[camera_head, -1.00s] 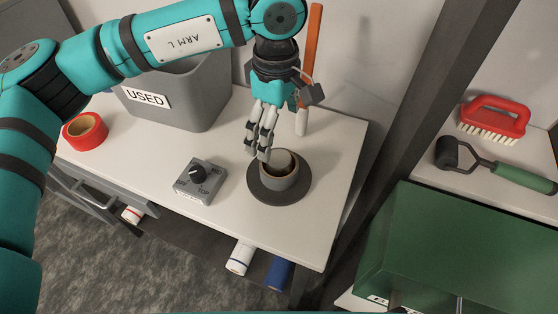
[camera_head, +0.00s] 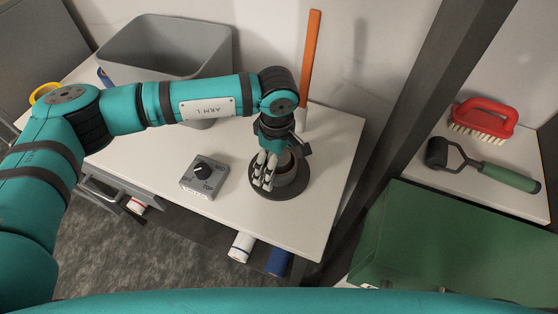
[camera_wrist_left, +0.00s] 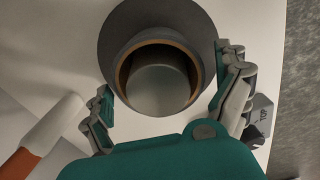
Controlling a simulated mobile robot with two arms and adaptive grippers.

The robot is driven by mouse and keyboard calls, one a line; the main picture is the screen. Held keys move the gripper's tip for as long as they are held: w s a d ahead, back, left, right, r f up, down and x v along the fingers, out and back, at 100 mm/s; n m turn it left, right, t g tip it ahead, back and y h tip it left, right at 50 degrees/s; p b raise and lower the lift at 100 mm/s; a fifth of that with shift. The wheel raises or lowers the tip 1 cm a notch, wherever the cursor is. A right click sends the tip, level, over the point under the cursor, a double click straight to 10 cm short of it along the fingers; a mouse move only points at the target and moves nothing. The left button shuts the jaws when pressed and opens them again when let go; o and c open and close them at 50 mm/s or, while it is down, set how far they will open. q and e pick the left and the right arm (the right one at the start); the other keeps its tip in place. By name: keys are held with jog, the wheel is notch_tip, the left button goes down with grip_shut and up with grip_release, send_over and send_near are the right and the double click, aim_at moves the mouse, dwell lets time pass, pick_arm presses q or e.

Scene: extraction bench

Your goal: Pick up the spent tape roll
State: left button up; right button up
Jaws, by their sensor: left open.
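The spent tape roll (camera_head: 287,174) is a grey ring with a brown inner core. It sits on a dark round base (camera_head: 275,193) on the white bench. In the left wrist view the roll (camera_wrist_left: 121,73) stands around a grey hub. My left gripper (camera_head: 264,180) is open just over the roll, partly hiding it in the head view. In the left wrist view its fingers (camera_wrist_left: 165,78) are spread on either side of the roll, with a gap showing at the left; contact cannot be told. My right gripper is not in view.
A grey knob box (camera_head: 204,176) stands left of the base. A grey bin (camera_head: 165,45) is behind my left arm. An orange-handled tool with a pale end (camera_head: 311,60) stands at the wall. A dark post (camera_head: 400,110) rises right of the bench.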

pick_arm(q)
jog(key=c, duration=0.9)
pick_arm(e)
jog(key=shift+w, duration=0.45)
pick_arm(q)
jog(key=shift+r, duration=0.1)
jog(key=shift+r, duration=0.35)
notch_tip(320, 180, up, 8)
jog(key=b, duration=0.3)
jog(key=shift+r, duration=0.6)
jog(key=shift+c, duration=0.2)
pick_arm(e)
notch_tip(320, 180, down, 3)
